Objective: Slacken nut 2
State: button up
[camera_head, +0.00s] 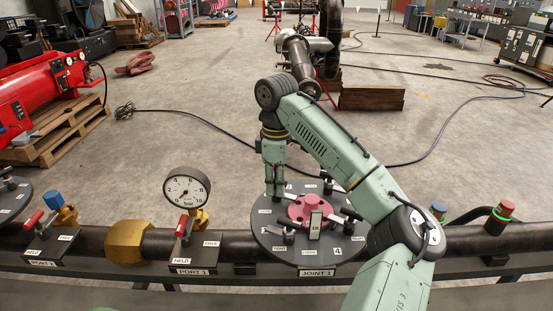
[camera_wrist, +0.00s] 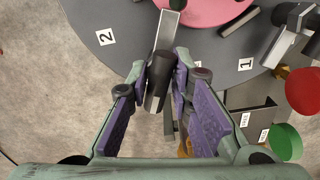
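A dark grey round flange (camera_head: 268,232) labelled JOINT 1 carries a pink hub (camera_head: 306,209) and several nuts with black lever handles. In the wrist view the flange (camera_wrist: 207,40) shows printed labels 2 (camera_wrist: 106,37) and 1 (camera_wrist: 246,64). A metal lever with a black cylindrical handle (camera_wrist: 159,80) lies just right of label 2. My gripper (camera_wrist: 163,72), with purple pads, is around this handle, with narrow gaps visible beside it. In the head view my gripper (camera_head: 275,190) points down at the flange's back left and hides that nut.
A pressure gauge (camera_head: 187,189) stands left of the flange on the dark pipe. Another lever nut (camera_wrist: 288,40) is beside label 1. Red (camera_wrist: 303,90) and green (camera_wrist: 284,142) round knobs lie right of my gripper. Floor beyond the flange is mostly clear, with cables.

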jog(key=n+b, duration=0.1)
jog(key=f+n+b, duration=0.1)
jog(key=n+b, duration=0.1)
jog(key=shift+w, duration=0.1)
jog(key=n+b, duration=0.2)
jog(key=shift+r+n, duration=0.3)
jog(key=shift+n, duration=0.1)
jog(key=n+b, duration=0.1)
jog(key=n, duration=0.1)
jog(key=shift+n, duration=0.4)
jog(key=shift+r+n+p, duration=0.4)
jog(key=shift+r+p, duration=0.1)
jog(key=shift+p, duration=0.05)
jog(key=n+p, duration=0.2)
jog(key=p, duration=0.1)
jog(key=shift+n+p, duration=0.3)
jog(key=n+p, duration=0.3)
jog(key=shift+f+n, duration=0.3)
jog(key=shift+n, duration=0.9)
jog(key=shift+m, duration=1.1)
notch_tip(320, 180, up, 7)
